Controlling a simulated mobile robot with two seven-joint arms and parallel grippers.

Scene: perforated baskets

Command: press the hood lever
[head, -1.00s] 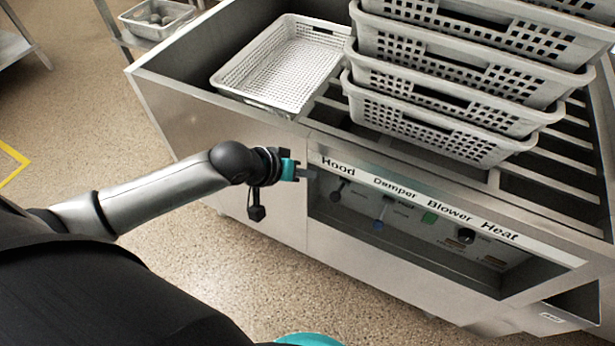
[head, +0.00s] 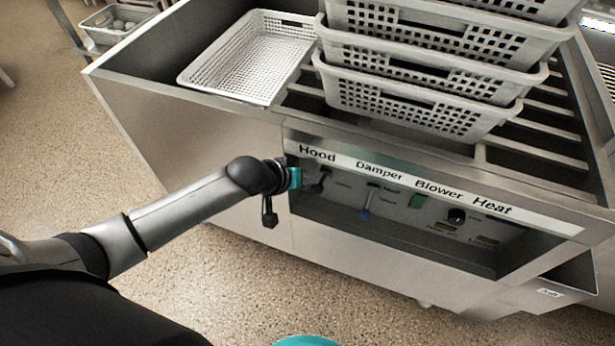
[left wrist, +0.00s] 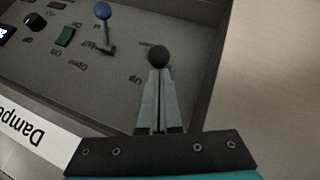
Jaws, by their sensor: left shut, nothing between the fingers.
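The hood lever (left wrist: 158,56), with a round black knob, is on the recessed panel under the "Hood" label. In the head view the lever (head: 325,174) is partly covered by my gripper. My left gripper (head: 314,186) reaches into the left end of the recess. Its fingers are shut and empty. In the left wrist view the closed fingertips (left wrist: 158,74) are right at the knob; I cannot tell if they touch it. The lever's shaft is hidden behind the fingers. My right gripper is not in view.
The damper lever (head: 366,200) with a blue handle, a green blower switch (head: 417,201) and a black heat knob (head: 456,215) sit further right. The recess edge (head: 287,190) is close to my left gripper. White perforated baskets (head: 420,108) stand on top.

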